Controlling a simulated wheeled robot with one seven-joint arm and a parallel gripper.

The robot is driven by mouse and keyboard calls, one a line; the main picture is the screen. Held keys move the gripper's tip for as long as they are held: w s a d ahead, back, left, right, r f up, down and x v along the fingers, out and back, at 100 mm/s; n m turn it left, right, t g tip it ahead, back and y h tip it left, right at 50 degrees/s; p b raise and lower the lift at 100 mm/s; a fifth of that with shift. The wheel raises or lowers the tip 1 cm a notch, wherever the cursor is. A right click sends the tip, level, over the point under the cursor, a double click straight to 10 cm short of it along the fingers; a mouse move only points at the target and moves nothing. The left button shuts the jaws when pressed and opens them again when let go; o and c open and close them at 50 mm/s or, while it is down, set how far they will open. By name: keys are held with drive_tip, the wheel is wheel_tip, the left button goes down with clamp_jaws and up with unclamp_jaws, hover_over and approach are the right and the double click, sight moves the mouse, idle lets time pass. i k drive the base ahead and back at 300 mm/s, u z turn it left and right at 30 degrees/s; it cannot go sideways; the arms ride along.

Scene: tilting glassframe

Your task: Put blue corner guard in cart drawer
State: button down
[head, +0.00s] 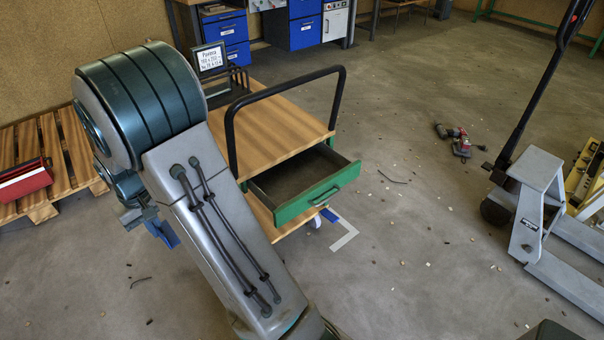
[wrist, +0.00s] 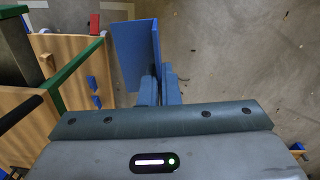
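My gripper (wrist: 158,82) is shut on a blue corner guard (wrist: 138,52), an angled blue piece that stands out past the fingers in the wrist view. In the head view my gripper (head: 140,214) is at the left, partly hidden by my arm, and some of the blue guard (head: 167,235) shows below it. The cart (head: 265,118) has a wooden top and a black handle. Its green-fronted drawer (head: 318,194) is pulled open, and the visible part of its inside looks empty. The gripper is left of the cart, apart from the drawer.
A small blue piece (head: 329,214) shows at the cart's lower front corner. The black cart handle (head: 285,85) rises beside the top. A pallet (head: 50,150) with a red box (head: 24,180) is at left. A pallet jack (head: 535,200) stands at right. Floor between is mostly open.

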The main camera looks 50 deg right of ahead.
sight(297, 177)
drive_tip(key=z, duration=1.5)
drive_tip(key=i, duration=0.55)
